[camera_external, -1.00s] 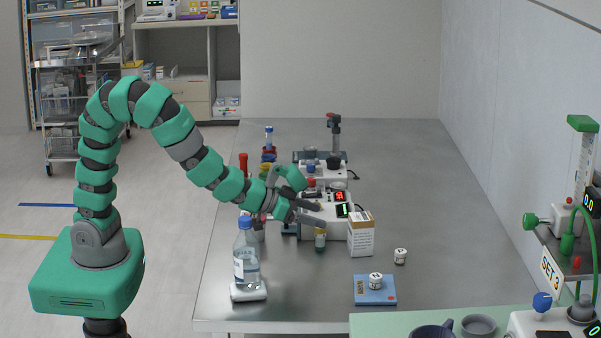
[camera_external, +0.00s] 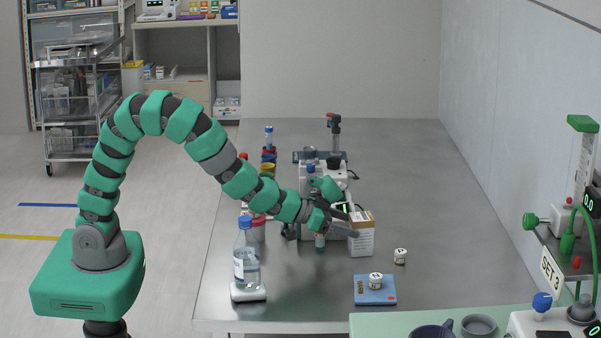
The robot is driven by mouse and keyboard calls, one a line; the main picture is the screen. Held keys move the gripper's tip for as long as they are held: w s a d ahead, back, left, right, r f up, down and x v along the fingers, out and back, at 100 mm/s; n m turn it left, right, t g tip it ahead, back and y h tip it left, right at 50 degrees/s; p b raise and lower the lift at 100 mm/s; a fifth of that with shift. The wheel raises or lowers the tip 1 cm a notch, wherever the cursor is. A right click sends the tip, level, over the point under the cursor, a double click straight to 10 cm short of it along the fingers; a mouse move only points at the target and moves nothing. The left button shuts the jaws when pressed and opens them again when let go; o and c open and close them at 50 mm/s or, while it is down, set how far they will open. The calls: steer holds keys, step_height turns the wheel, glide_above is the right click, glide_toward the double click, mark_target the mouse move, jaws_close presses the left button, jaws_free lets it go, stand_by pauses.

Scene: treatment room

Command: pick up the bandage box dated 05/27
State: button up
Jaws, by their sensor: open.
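A small upright box (camera_external: 361,243), white with a brown top and a printed front, stands on the metal table right of the white device. It looks like the bandage box, but its print is too small to read a date. My gripper (camera_external: 354,219) is open and empty, with its fingers pointing right. The fingertips overlap the upper left of the box in this view. I cannot tell whether they touch it or how far they are in depth.
A blue flat pack (camera_external: 365,296) with a small white jar (camera_external: 375,279) on it lies in front. Another jar (camera_external: 400,256) stands right of the box. A bottle (camera_external: 246,262) stands on a white base at left. The table's right side is clear.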

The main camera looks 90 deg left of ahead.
mark_target(361, 225)
steer(key=shift+r+b+x, duration=0.2)
steer(key=shift+x, duration=0.95)
steer(key=shift+r+b+x, duration=0.15)
steer(key=shift+x, duration=1)
steer(key=shift+w+a, duration=0.1)
steer(key=c, duration=1.1)
steer(key=shift+r, duration=0.1)
